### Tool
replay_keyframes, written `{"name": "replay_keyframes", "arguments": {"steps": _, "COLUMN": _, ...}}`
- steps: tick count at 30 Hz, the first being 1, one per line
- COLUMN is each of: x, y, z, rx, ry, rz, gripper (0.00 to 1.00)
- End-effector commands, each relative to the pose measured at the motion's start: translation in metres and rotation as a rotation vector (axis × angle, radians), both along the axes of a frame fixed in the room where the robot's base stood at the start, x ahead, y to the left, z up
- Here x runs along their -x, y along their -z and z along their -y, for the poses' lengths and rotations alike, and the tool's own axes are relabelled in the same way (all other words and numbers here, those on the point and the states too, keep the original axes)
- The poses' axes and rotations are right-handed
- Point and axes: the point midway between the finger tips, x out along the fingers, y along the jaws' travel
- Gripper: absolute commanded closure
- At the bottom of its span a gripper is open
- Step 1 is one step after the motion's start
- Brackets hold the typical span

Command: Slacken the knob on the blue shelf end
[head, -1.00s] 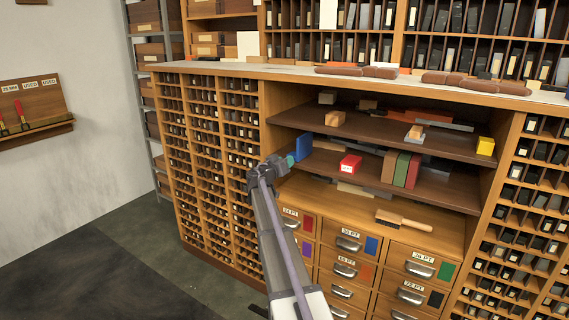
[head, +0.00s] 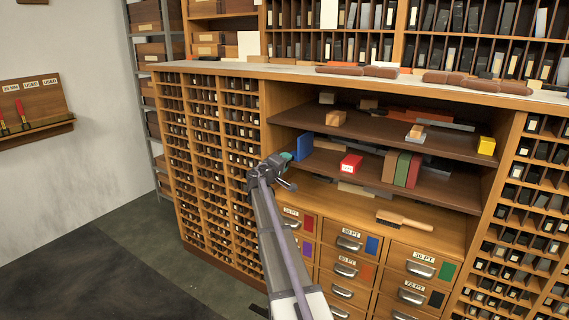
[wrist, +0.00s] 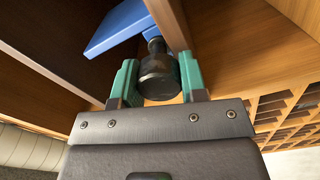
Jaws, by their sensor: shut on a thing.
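The blue shelf end (head: 304,147) stands upright at the left end of the middle shelf; part of its blue plate (wrist: 118,27) also shows in the wrist view. The dark round knob (wrist: 158,77) sits by the shelf end on a short stem. My gripper (wrist: 159,72) has its green fingers on both sides of the knob, shut on it. In the head view my gripper (head: 286,157) is at the lower left of the blue plate, and the knob is hidden there.
A red block (head: 351,164) and several upright coloured books (head: 401,168) stand further right on the shelf. A brush (head: 403,221) lies on the ledge below. The wooden cabinet upright (wrist: 168,18) runs close beside the knob.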

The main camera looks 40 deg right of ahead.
Motion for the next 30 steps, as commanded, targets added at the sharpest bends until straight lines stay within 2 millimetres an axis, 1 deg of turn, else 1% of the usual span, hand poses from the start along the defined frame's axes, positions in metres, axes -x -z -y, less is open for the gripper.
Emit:
{"name": "replay_keyframes", "arguments": {"steps": 21, "x": -0.0003, "y": 0.0020, "z": 0.0007, "rx": 0.233, "ry": 0.000, "rz": -0.637, "gripper": 0.84}}
{"name": "replay_keyframes", "arguments": {"steps": 30, "x": -0.0002, "y": 0.0025, "z": 0.0010, "rx": 0.318, "ry": 0.000, "rz": -0.871, "gripper": 0.84}}
